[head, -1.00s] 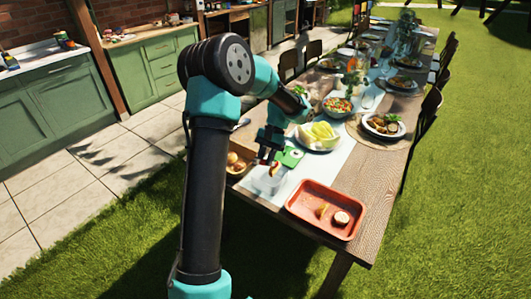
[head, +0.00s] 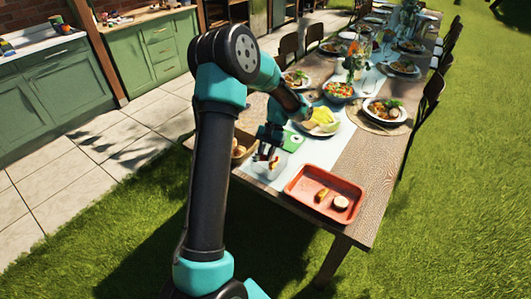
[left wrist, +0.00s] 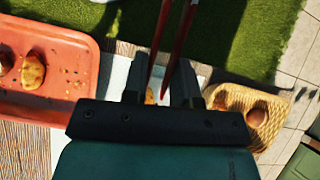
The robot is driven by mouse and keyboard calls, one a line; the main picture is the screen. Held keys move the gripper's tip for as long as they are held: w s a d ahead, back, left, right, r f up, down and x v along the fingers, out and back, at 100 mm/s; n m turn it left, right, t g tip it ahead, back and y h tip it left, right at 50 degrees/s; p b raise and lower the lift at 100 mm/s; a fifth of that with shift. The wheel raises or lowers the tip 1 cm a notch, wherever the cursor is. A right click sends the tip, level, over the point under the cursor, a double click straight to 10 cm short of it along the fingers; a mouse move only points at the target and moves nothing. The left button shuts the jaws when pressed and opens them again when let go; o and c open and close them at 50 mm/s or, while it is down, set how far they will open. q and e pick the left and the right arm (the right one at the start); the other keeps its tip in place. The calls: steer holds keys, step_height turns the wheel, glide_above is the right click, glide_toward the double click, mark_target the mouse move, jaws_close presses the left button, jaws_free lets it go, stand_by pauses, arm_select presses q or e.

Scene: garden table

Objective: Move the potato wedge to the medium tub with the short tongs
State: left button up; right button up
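My left gripper (head: 268,154) is over the clear tub (head: 268,170) at the table's near left corner. In the left wrist view its fingers (left wrist: 160,92) are shut on the dark red short tongs (left wrist: 168,45), whose tips run out of the top of the picture. A small orange-brown piece (left wrist: 149,97) shows between the fingers; I cannot tell whether it lies in the tub or is held. A potato wedge (head: 322,194) lies in the red tray (head: 300,198); it also shows in the left wrist view (left wrist: 32,72). My right gripper is not in view.
A pale round piece (head: 341,202) lies beside the wedge in the tray. A wicker basket (left wrist: 225,95) with brown round food stands left of the tub. The table edge is close by.

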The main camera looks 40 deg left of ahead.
arm_select(q)
steer(key=shift+o, duration=0.5)
steer(key=shift+r, duration=0.1)
step_height(320, 180, up, 10)
stand_by(0.7)
stand_by(1.3)
